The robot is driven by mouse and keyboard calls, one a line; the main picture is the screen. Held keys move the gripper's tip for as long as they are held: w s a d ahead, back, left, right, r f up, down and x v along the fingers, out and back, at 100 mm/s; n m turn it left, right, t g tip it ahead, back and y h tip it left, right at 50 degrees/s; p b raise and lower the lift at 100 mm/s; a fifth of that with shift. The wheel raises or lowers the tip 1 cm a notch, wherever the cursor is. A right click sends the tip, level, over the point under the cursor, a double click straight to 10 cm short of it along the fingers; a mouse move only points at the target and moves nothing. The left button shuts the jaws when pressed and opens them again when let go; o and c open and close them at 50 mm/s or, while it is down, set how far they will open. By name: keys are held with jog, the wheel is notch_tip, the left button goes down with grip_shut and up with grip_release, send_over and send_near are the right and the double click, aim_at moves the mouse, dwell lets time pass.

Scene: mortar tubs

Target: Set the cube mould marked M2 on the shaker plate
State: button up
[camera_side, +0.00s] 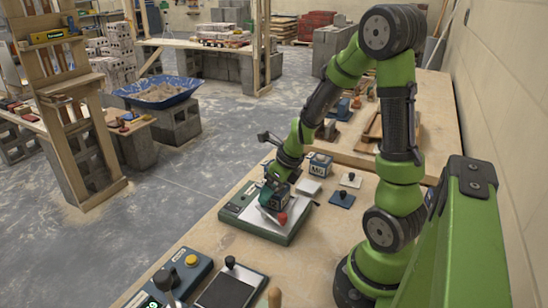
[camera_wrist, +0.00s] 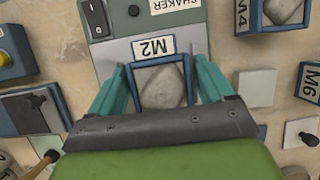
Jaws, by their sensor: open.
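The cube mould M2 (camera_wrist: 174,59) is a blue-edged box with a grey filling and a white label. In the wrist view it is on the light plate of the grey-green shaker (camera_wrist: 105,60), between my gripper's two teal fingers. My gripper (camera_wrist: 158,72) is open, with a finger on each side of the mould. In the side view my gripper (camera_side: 273,197) is low over the shaker (camera_side: 235,212), pointing down, and largely hides the mould there. The shaker's light plate (camera_side: 297,212) shows around it.
Moulds M4 (camera_wrist: 243,18) and M6 (camera_wrist: 307,82) stand right of the shaker. A pale square plate (camera_wrist: 257,87) lies near them. A blue box with a yellow button (camera_side: 187,268) stands at the front of the bench. A blue tub of mortar (camera_side: 158,92) sits on blocks farther back.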

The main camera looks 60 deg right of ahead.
jog(key=v, duration=1.1)
jog(key=s+a+r+n+t+y, duration=0.1)
jog(key=a+r+n, duration=0.3)
jog(key=n, duration=1.2)
jog(key=s+a+r+n+t+y, duration=0.1)
jog(key=a+r+n, duration=0.3)
jog(key=a+n, duration=0.9)
jog(key=s+n, duration=0.1)
jog(key=n, duration=0.2)
jog(key=shift+s+r+t, duration=0.15)
jog(key=shift+s+t, duration=0.1)
jog(key=shift+t, duration=0.15)
jog(key=shift+c, duration=0.3)
